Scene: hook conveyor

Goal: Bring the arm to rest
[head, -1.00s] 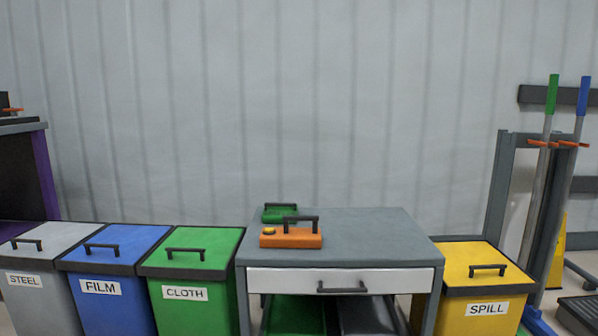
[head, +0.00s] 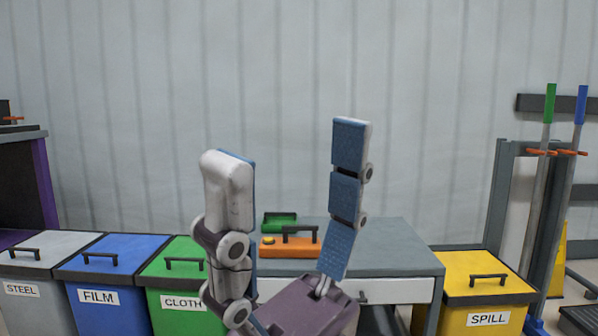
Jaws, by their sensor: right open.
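My right gripper (head: 290,143) stands upright in the lower middle of the head view, fingers pointing up and spread wide. It is open, with nothing between its fingers. It shows in front of the grey worktable (head: 390,240) and hides part of its top and drawer. An orange block with a black handle (head: 284,251) and a green one (head: 280,222) behind it sit on the table, seen between the fingers. My left gripper is not in view.
Grey STEEL (head: 55,251), blue FILM (head: 130,257) and green CLOTH (head: 172,250) bins stand left of the table, the CLOTH bin partly hidden by a finger. A yellow SPILL bin (head: 465,268) stands right. Long-handled tools (head: 545,180) hang on a rack at far right.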

